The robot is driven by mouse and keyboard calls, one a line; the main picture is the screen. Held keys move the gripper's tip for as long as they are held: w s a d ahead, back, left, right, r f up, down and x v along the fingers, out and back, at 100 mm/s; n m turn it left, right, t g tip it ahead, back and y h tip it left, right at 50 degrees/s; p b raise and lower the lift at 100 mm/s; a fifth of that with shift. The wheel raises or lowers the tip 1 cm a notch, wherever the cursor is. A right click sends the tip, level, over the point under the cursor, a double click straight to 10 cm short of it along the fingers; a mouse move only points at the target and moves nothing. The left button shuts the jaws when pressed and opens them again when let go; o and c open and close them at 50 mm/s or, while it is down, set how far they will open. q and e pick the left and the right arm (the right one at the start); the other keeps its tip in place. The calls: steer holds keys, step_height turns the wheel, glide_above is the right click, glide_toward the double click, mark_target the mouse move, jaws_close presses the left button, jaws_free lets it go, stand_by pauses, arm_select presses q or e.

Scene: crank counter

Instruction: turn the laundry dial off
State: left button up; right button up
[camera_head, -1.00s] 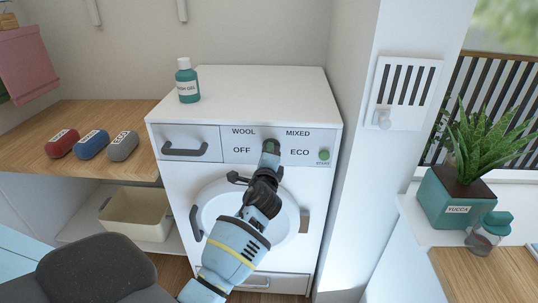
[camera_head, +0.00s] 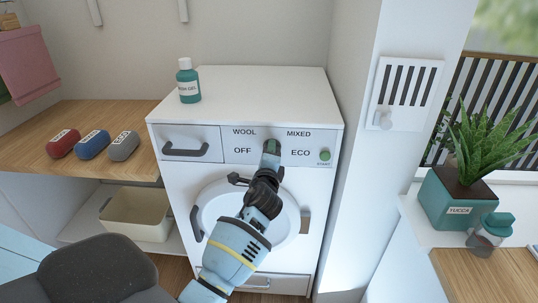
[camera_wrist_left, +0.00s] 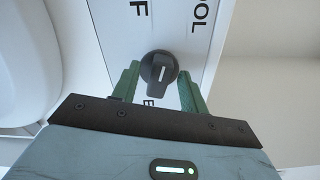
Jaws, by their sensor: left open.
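The laundry dial (camera_wrist_left: 158,68) is a dark round knob with a raised grip bar and a short white line. It sits on the washer's control panel (camera_head: 232,143), among the labels WOOL, OFF, MIXED and ECO. In the left wrist view the bar runs roughly up and down, its lower end towards an E. My left gripper (camera_wrist_left: 158,76) is open, with one green finger on each side of the dial. I cannot tell whether the fingers touch it. In the head view my left gripper (camera_head: 271,148) largely hides the dial. My right gripper is not in view.
A green START button (camera_head: 324,155) is right of the dial. The round washer door (camera_head: 212,208) lies below, behind my arm. A green gel bottle (camera_head: 188,82) stands on top of the washer. Red, blue and grey cases lie on the wooden counter (camera_head: 40,157) at left.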

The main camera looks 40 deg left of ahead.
arm_select(q)
steer(key=v, duration=0.8)
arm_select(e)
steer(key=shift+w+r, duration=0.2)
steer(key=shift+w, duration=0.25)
arm_select(q)
steer(key=shift+w, duration=0.1)
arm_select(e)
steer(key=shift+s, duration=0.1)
